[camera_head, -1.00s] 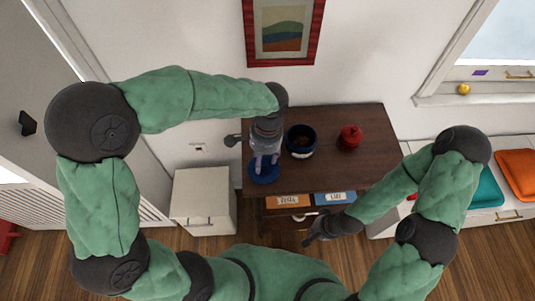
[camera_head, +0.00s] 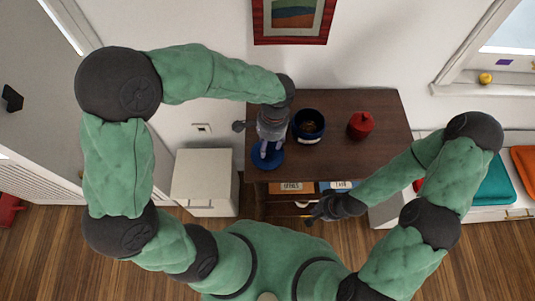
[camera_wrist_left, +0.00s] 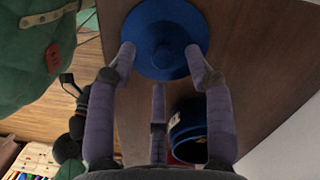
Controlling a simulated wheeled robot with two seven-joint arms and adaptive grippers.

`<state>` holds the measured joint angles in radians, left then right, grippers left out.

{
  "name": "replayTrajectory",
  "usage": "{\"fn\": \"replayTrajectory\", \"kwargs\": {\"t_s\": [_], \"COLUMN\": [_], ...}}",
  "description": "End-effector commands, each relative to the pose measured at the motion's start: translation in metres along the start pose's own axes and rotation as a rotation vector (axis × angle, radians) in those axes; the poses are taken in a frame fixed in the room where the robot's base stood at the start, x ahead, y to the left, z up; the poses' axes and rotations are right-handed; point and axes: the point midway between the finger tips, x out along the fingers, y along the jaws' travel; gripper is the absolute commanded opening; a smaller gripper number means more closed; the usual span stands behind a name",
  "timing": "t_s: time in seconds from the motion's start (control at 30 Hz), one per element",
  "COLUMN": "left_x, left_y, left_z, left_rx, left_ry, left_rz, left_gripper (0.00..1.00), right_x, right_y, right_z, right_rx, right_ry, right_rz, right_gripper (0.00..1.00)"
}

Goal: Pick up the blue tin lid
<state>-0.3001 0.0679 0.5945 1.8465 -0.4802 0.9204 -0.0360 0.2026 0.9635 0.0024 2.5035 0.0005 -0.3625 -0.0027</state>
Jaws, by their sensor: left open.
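The blue tin lid (camera_head: 269,157) lies at the front left of the dark wooden cabinet top. My left gripper (camera_head: 268,150) is directly over it, pointing down. In the left wrist view the round lid (camera_wrist_left: 165,30) shows between and beyond the spread fingers (camera_wrist_left: 160,62) of my left gripper, which is open and empty; I cannot tell whether they touch it. The blue tin (camera_head: 308,126) stands open behind the lid to the right, with brown contents. My right gripper (camera_head: 318,210) hangs low in front of the cabinet; its fingers are too small to read.
A red lidded jar (camera_head: 361,125) stands right of the tin on the cabinet top (camera_head: 345,155). Labelled drawers (camera_head: 292,187) are below the front edge. A white cabinet (camera_head: 205,170) stands to the left. The right end of the top is clear.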

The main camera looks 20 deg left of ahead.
Motion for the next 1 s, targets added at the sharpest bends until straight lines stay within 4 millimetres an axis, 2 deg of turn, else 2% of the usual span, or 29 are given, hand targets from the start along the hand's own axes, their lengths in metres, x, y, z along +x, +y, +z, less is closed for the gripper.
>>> {"fn": "replayTrajectory", "kwargs": {"t_s": [0.03, 0.2, 0.47, 0.57, 0.6, 0.67, 1.0], "left_x": [0.012, 0.033, 0.034, 0.034, 0.034, 0.034, 0.034], "left_y": [-0.001, -0.002, -0.002, -0.002, -0.002, -0.002, -0.002], "left_z": [-0.002, -0.003, -0.003, -0.003, -0.003, -0.003, -0.003], "left_rx": [0.000, -0.001, -0.001, 0.000, 0.000, 0.000, 0.000], "left_ry": [-0.001, 0.000, 0.001, 0.001, 0.001, 0.001, 0.001], "left_rz": [0.001, 0.000, 0.000, 0.000, 0.000, 0.000, 0.000], "left_gripper": [0.52, 0.52, 0.52, 0.27, 0.15, 0.00, 0.00], "right_x": [0.008, 0.017, 0.016, 0.016, 0.016, 0.016, 0.016], "right_y": [0.003, 0.006, 0.006, 0.006, 0.006, 0.006, 0.006], "right_z": [0.000, -0.001, -0.001, -0.001, -0.001, -0.001, -0.001], "right_rx": [0.000, 0.000, 0.000, 0.000, 0.000, 0.000, 0.000], "right_ry": [0.000, 0.000, 0.000, 0.000, 0.000, 0.000, 0.000], "right_rz": [0.000, 0.000, 0.000, 0.000, 0.000, 0.000, 0.000], "right_gripper": [0.00, 0.00, 0.00, 0.00, 0.00, 0.00, 0.00]}}
